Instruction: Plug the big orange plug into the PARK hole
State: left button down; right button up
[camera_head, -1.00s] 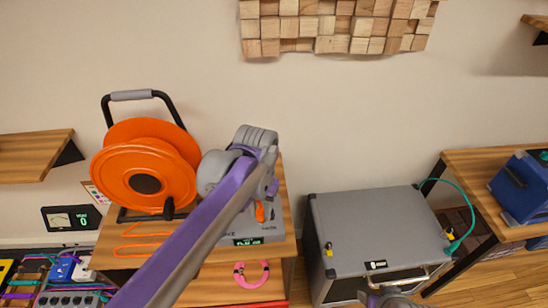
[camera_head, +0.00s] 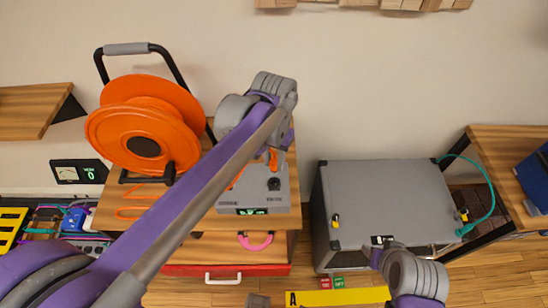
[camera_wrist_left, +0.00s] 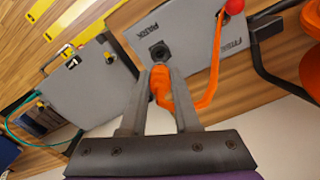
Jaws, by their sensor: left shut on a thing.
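My left gripper (camera_head: 272,160) is shut on the big orange plug (camera_wrist_left: 160,82), seen clearly in the left wrist view. The plug lies between the two grey fingers, with its tip close to a dark round hole (camera_wrist_left: 158,52) beside the PARK lettering. I cannot tell whether the tip touches the hole. An orange cable (camera_wrist_left: 214,85) loops from the plug. In the head view the hole (camera_head: 274,184) shows on the grey box (camera_head: 252,199), just below the gripper. My right arm shows at the lower right; its fingertips are not clear.
An orange cable reel (camera_head: 145,145) stands left of the box on the wooden cabinet. A grey case (camera_head: 385,200) stands to the right, with a teal cable (camera_head: 488,190) beyond it. A pink loop (camera_head: 256,242) hangs below the box. A yellow strip (camera_head: 335,298) lies low in front.

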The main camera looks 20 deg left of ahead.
pick_arm(q)
jog(key=shift+f+b, duration=2.1)
jog(key=shift+f, duration=1.2)
jog(key=c, duration=0.6)
grip_release()
jog(key=shift+o, duration=0.2)
notch_tip(320, 180, up, 11)
jog(key=shift+f+p, duration=0.1)
jog(key=shift+p, duration=0.45)
